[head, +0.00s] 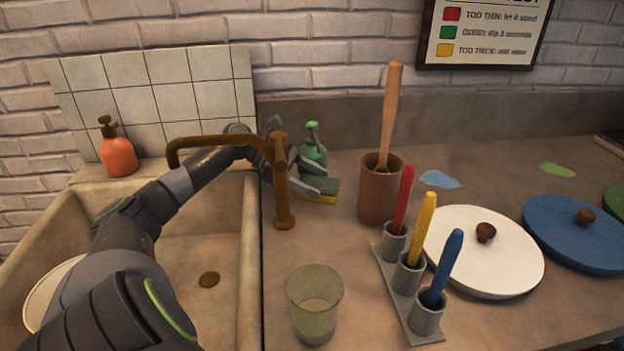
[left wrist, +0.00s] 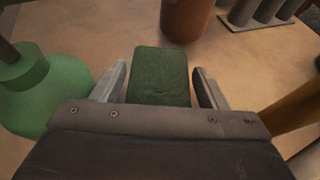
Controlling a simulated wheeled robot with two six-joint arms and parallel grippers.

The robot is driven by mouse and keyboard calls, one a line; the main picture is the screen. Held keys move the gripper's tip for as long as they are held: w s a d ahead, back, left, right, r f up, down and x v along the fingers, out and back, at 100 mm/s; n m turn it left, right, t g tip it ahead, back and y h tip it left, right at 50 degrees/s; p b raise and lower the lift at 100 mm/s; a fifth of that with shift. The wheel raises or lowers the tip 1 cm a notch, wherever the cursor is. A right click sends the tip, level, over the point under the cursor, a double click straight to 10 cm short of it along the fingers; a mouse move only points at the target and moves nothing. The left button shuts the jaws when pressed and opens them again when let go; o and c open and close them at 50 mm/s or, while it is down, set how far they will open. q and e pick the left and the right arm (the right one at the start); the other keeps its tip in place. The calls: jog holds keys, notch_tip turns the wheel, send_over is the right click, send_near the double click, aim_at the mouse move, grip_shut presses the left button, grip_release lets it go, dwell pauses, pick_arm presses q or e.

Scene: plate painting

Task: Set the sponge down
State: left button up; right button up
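The sponge (head: 326,187), dark green on top with a yellow underside, lies flat on the counter beside the green bottle, behind the brown faucet. In the left wrist view the sponge (left wrist: 161,76) sits between the fingers, with a gap at each side. My left gripper (head: 313,179) is open around it, reaching past the faucet; its fingers also show in the left wrist view (left wrist: 160,84). Part of the sponge is hidden by the gripper in the head view. My right gripper is not in view.
A green bottle (head: 313,152) stands close to the left gripper. The faucet (head: 282,190) rises right by my left arm. A brown pot (head: 380,195), a brush holder (head: 393,275) and a glass (head: 315,312) stand on the counter. The sink (head: 215,255) is left.

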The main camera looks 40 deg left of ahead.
pick_arm(q)
jog(key=shift+r, duration=0.1)
jog(key=shift+a, duration=0.1)
jog(key=shift+v, duration=0.8)
jog(key=b+v, duration=0.1)
jog(key=v, duration=0.9)
jog(key=shift+s+r, duration=0.1)
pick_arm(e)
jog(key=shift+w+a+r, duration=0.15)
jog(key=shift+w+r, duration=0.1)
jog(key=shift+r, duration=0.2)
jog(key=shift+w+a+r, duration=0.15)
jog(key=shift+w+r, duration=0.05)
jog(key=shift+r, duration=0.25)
